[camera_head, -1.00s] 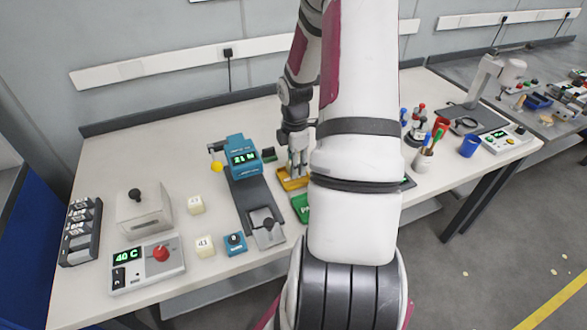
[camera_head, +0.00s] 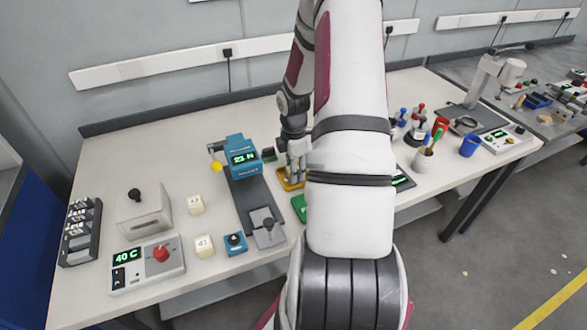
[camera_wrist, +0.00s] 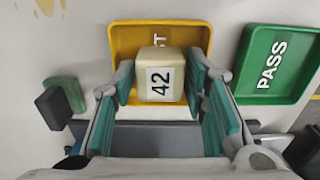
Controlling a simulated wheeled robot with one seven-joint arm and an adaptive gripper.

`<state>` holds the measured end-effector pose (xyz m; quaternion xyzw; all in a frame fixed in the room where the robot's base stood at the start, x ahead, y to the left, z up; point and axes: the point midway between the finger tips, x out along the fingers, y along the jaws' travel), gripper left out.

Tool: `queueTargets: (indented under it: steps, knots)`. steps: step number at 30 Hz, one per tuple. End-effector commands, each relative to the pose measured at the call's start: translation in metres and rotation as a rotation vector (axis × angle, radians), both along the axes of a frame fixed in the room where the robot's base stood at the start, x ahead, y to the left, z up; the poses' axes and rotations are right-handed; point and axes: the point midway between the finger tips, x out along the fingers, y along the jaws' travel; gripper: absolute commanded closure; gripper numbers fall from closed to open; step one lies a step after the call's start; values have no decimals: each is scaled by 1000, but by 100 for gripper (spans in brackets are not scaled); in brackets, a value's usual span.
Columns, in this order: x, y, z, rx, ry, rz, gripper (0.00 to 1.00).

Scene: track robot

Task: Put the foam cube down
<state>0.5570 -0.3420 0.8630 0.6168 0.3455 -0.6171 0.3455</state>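The foam cube (camera_wrist: 161,77) is cream with a label reading 42. In the wrist view it sits between the teal-padded fingers of my gripper (camera_wrist: 161,88), whose tips lie against its two sides. The cube is over the yellow tray (camera_wrist: 123,38), within its outline; I cannot tell whether it touches the floor of the tray. The tray's lettering is mostly hidden by the cube. In the head view my gripper (camera_head: 296,172) points down at the yellow tray (camera_head: 287,186), which my arm partly covers. The cube is not clear there.
A green PASS tray (camera_wrist: 272,66) stands just right of the yellow one. A blue device (camera_head: 243,157) on a dark base is to the left, with two more pale cubes (camera_head: 196,205) (camera_head: 205,245) beyond. Pens and a blue cup (camera_head: 469,146) stand at the right.

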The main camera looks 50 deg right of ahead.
Motion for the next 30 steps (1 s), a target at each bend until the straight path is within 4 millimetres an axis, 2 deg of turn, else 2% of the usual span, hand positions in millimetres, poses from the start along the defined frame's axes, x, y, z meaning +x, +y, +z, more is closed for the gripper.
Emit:
queueTargets:
  steps: [7, 11, 14, 24, 30]
  knots:
    - [0, 0, 1, 0, 0, 0, 59]
    - [1, 0, 10, -2, -3, -1, 59]
    - [0, -1, 25, -3, -3, -2, 59]
    - [0, -1, 93, -3, -3, -1, 59]
    - [0, -1, 117, -2, -1, -1, 59]
